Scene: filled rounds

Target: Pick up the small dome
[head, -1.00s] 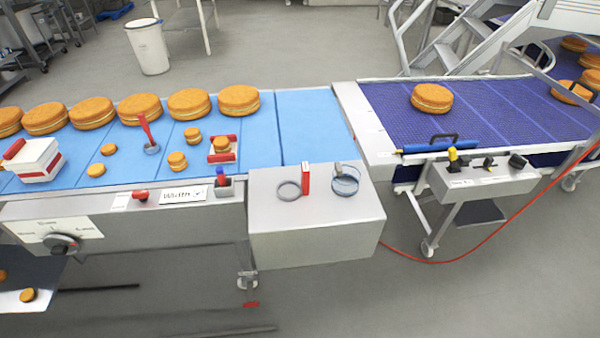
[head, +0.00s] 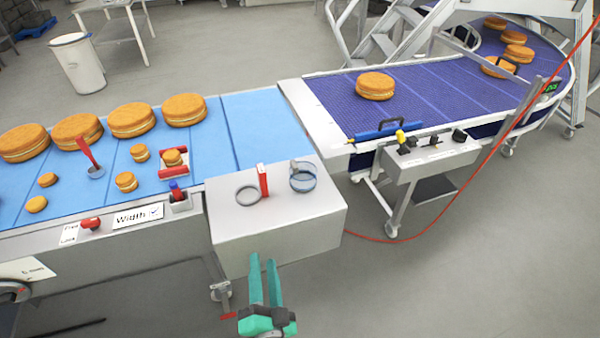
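Two small plain orange-brown domes lie on the light blue belt at the left: one small dome (head: 47,180) is farther back, and another small dome (head: 36,204) is nearer the belt's front edge. I cannot tell which one the task means. My gripper (head: 262,261) is teal and shows at the bottom centre, in front of the grey box. Its two fingers point up in the picture with a narrow gap between them, and nothing shows in the gap. It is well to the right of both domes and apart from them.
Small filled rounds (head: 126,181) (head: 139,152) stand on the belt, one more (head: 172,158) on a red-and-white holder. Large filled rounds (head: 132,119) line the back. A red-handled tool (head: 88,153) stands upright nearby. The grey box (head: 277,225) carries a ring, a red block and a clear cup.

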